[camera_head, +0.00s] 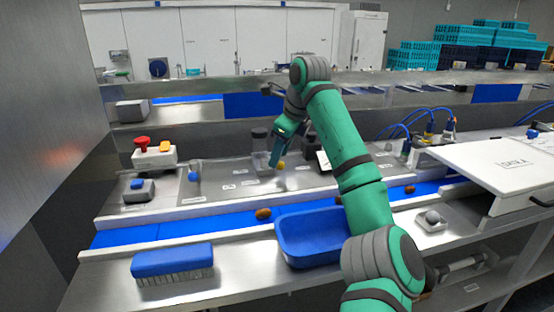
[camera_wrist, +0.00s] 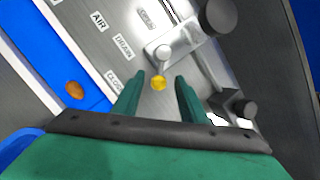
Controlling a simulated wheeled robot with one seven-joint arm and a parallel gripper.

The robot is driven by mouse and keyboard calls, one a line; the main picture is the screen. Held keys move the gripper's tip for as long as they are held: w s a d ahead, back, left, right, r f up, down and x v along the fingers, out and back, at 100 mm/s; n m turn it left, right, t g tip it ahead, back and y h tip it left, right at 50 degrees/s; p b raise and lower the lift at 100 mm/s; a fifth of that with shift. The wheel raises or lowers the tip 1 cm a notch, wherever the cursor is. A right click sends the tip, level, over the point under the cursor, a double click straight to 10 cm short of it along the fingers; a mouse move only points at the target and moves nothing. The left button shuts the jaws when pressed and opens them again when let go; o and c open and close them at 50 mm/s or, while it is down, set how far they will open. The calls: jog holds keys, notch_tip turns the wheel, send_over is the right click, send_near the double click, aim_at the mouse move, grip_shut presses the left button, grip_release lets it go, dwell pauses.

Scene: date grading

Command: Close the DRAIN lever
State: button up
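The lever with a yellow knob (camera_wrist: 158,83) sits on a metal panel beside the DRAIN label (camera_wrist: 123,46); its knob also shows in the head view (camera_head: 281,165). A grey valve body (camera_wrist: 172,49) with a dark round cap is just beyond the knob. My gripper (camera_wrist: 160,79) is open, with one green finger on each side of the knob. I cannot tell whether either finger touches it. In the head view my gripper (camera_head: 276,158) points down at the knob and partly hides the valve. A label starting with "CLOS" (camera_wrist: 113,80) is partly hidden by the left finger.
A blue belt (camera_head: 185,227) carries several brown dates, one (camera_wrist: 74,89) near my gripper. A blue tray (camera_head: 290,254) and a blue brush (camera_head: 172,260) are in front. A red-button box (camera_head: 150,156) and a blue-knobbed lever (camera_head: 194,176) stand left. A white lidded box (camera_head: 500,165) is right.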

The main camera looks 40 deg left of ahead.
jog(key=shift+x, duration=1.35)
jog(key=shift+c, duration=0.4)
grip_shut()
jog(key=shift+s, duration=0.1)
jog(key=m, duration=0.1)
jog(key=s+m+t, duration=0.1)
jog(key=m, duration=0.1)
jog(key=m+h, duration=0.1)
jog(key=shift+s+a+r+m+t, duration=0.1)
jog(key=shift+s+m+t, duration=0.2)
jog(key=shift+s+t, duration=0.1)
jog(key=shift+s+a+m+t+h, duration=0.2)
jog(key=shift+s+m+h, duration=0.1)
jog(key=shift+m, duration=0.5)
jog(key=shift+s+a+m+t+h, duration=0.2)
jog(key=shift+m+h, duration=0.1)
jog(key=shift+m, duration=0.5)
jog(key=shift+s+a+m+t+h, duration=0.2)
jog(key=shift+s+m+h, duration=0.1)
jog(key=shift+m, duration=0.5)
